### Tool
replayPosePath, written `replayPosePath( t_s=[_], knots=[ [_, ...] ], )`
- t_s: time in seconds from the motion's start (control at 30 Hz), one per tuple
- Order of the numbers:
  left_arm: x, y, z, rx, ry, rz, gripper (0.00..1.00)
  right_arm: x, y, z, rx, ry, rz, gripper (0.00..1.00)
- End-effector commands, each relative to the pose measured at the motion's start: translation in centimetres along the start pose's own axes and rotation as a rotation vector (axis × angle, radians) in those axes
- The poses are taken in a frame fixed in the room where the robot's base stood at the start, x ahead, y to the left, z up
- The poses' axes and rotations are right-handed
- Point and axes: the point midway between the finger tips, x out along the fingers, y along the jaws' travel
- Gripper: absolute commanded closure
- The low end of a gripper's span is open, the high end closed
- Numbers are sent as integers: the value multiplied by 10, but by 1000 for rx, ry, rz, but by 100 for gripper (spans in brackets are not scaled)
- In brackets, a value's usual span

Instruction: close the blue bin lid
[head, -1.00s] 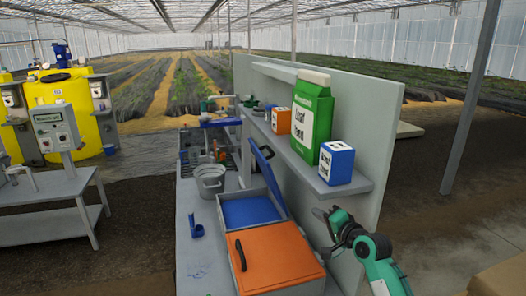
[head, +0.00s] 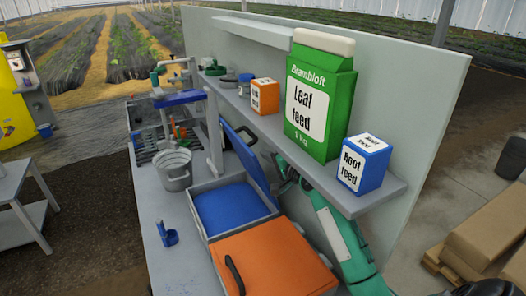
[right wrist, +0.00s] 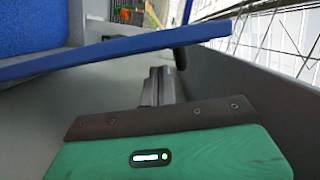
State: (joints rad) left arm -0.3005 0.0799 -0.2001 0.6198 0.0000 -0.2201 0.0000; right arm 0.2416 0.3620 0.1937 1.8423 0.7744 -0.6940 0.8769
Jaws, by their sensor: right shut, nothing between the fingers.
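The blue bin lid (head: 250,160) stands open, tilted up along the right side of the blue-lined bin (head: 228,210). My left gripper is not in view.
The orange lid (head: 272,262) beside the bin is closed, with a black handle. A shelf (head: 400,187) overhangs my right arm, holding a green Leaf feed bag (head: 320,95) and a blue Root feed box (head: 364,164). A grey bucket (head: 174,170) stands left of the bin.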

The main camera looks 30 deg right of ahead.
Motion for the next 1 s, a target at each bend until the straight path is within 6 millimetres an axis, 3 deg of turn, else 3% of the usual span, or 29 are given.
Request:
replayPosePath(
  t_s=[0.2,0.43,1.0],
  knots=[
    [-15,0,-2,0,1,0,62,40,-3,-2,1,1,0,100],
    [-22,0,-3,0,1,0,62,68,-2,-1,1,1,0,100],
    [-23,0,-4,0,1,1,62,78,-1,0,-3,1,1,100]
  ],
)
